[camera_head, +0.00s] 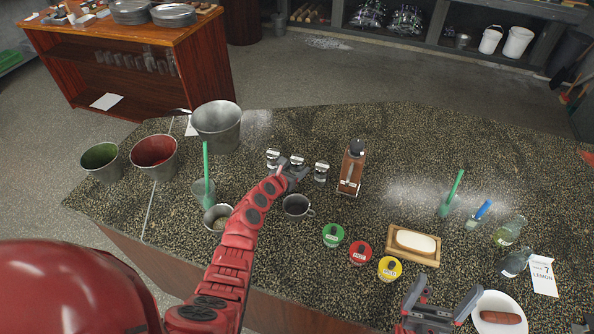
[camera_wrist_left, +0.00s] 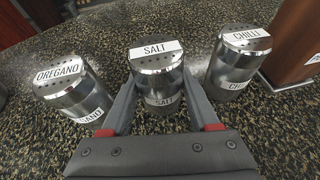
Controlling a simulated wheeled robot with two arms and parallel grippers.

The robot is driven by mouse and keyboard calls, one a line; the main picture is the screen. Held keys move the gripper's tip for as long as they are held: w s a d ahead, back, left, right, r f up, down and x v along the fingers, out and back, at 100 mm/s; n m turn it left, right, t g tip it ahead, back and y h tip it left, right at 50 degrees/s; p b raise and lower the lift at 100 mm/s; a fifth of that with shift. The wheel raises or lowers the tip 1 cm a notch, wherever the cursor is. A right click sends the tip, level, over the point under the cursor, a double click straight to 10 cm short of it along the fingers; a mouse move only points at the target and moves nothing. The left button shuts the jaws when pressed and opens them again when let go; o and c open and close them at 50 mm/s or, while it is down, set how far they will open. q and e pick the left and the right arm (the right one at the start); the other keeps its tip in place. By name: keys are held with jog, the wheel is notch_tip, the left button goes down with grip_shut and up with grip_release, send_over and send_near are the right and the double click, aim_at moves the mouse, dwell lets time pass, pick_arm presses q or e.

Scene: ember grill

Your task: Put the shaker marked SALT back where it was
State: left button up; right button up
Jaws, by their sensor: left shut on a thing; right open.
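The shaker marked SALT (camera_wrist_left: 157,60) is silver with a white label on its top and side. It is upright between the fingers of my left gripper (camera_head: 290,174), which is shut on it; it also shows in the head view (camera_head: 297,160). In the wrist view the OREGANO shaker (camera_wrist_left: 70,88) stands to its left and the CHILLI shaker (camera_wrist_left: 240,62) to its right, both apart from it. I cannot tell whether the SALT shaker's base touches the counter. My right gripper (camera_head: 441,305) is open and empty over the counter's front right.
A wooden mill (camera_head: 351,170) stands right of the shakers. A metal mug (camera_head: 297,207) is in front, beside my left arm. A large bucket (camera_head: 217,125) is behind left.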

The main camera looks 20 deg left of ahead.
pick_arm(q)
jog(key=shift+f, duration=0.15)
jog(key=o, duration=1.1)
jog(key=shift+r, duration=0.25)
jog(key=p+v, duration=0.1)
jog(key=v, duration=0.9)
jog(key=shift+s+a+p, duration=0.2)
jog(key=shift+s+p, duration=0.2)
jog(key=shift+s+r, duration=0.3)
jog(key=shift+s, duration=0.2)
jog(key=shift+f, duration=0.1)
